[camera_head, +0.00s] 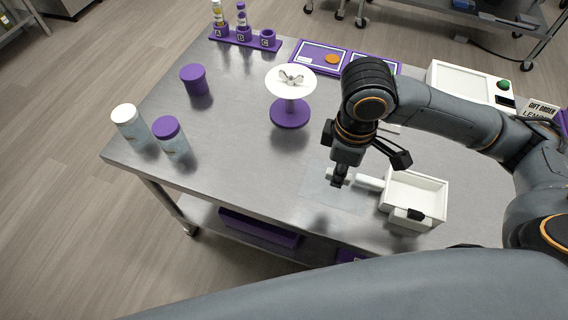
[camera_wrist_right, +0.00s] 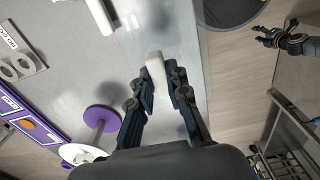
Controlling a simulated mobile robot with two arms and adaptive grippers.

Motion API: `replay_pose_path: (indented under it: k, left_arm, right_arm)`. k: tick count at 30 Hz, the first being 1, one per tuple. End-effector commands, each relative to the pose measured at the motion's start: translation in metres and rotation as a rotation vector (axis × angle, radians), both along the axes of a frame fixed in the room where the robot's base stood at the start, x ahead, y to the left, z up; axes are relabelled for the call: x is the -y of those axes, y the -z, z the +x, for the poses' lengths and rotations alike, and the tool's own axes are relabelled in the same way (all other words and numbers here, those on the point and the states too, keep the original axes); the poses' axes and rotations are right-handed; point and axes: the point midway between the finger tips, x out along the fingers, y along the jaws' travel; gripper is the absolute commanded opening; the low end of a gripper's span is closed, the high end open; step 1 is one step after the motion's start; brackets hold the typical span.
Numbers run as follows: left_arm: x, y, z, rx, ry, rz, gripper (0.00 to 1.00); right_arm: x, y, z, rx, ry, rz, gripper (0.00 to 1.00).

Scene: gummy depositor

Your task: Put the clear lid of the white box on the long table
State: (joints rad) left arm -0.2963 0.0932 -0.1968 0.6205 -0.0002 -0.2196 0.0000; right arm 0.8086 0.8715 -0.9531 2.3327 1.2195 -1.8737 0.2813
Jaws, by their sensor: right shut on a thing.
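The white box (camera_head: 413,210) stands at the front right of the long table (camera_head: 240,158) with its top open. The clear lid (camera_head: 318,188) is off the box, just left of it, as a faint see-through sheet. It lies flat at or close above the tabletop; I cannot tell whether it touches. My right gripper (camera_head: 339,182) points down over the lid and is shut on its white handle, which also shows between the fingers in the right wrist view (camera_wrist_right: 156,70). My left gripper (camera_wrist_right: 283,35) shows only in the right wrist view, away from the table; its finger state is unclear.
A white-topped purple stand (camera_head: 290,112) is behind the lid. A purple-lidded jar (camera_head: 172,140), a white-lidded jar (camera_head: 130,126) and a purple cup (camera_head: 195,80) stand at left. A tube rack (camera_head: 245,40) and purple trays (camera_head: 318,58) line the back.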

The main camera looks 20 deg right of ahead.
Motion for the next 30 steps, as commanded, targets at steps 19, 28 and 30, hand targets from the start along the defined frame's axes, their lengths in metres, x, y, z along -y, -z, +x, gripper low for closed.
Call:
replay_pose_path:
  k: [19, 28, 30]
  left_arm:
    - [0.01, -0.008, -0.006, -0.008, 0.0, -0.01, 0.46]
    - [0.009, -0.014, -0.002, -0.002, -0.002, -0.011, 0.46]
    - [0.009, -0.015, -0.002, -0.002, -0.002, -0.011, 0.46]
  right_arm:
    - [-0.046, 0.084, 0.113, -0.001, -0.001, 0.001, 0.0]
    - [-0.049, 0.112, 0.121, -0.003, -0.001, -0.002, 0.0]
    - [-0.049, 0.121, 0.121, -0.001, -0.001, -0.002, 0.0]
